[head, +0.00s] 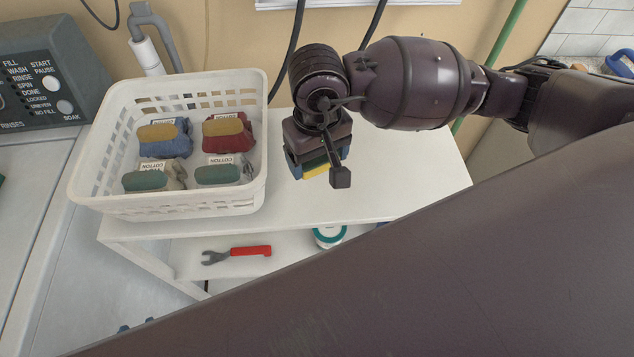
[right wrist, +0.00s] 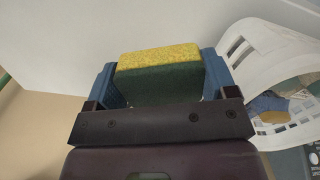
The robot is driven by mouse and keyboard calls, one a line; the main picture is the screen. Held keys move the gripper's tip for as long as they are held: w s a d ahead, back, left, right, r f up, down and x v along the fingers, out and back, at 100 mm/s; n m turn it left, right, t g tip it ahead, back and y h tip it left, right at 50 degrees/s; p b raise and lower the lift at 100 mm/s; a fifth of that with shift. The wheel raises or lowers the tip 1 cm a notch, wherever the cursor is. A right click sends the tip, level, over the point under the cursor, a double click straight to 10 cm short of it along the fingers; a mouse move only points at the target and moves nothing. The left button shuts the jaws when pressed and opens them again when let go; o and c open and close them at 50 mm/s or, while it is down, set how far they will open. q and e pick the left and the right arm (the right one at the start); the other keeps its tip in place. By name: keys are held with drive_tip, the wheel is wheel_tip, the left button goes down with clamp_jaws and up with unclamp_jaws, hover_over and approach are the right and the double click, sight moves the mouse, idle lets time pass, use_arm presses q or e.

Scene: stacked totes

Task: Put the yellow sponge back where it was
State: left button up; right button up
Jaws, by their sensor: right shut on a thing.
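The yellow sponge (right wrist: 160,59) has a dark green scouring side and sits between the blue fingers of my right gripper (right wrist: 163,80) in the right wrist view. The right gripper is shut on it. In the head view, the right gripper (head: 318,160) points down over the white shelf top, and only a yellow strip of the sponge (head: 318,170) shows below it. I cannot tell whether the sponge touches the shelf top. My left gripper is not in view.
A white basket (head: 255,190) with several rolled cloth bundles stands left of the right gripper on the white shelf unit (head: 400,190). A red-handled wrench (head: 250,251) and a teal-lidded tub (head: 328,236) are on the lower shelf. The shelf top right of the gripper is clear.

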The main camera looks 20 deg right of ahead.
hover_over(317, 193)
wheel_tip(317, 193, down, 5)
drive_tip(key=shift+f, duration=0.15)
wheel_tip(317, 193, down, 4)
drive_tip(key=shift+d+f, duration=0.1)
drive_tip(key=shift+f+b, duration=0.15)
drive_tip(key=shift+b, duration=0.15)
drive_tip(key=o, duration=0.8)
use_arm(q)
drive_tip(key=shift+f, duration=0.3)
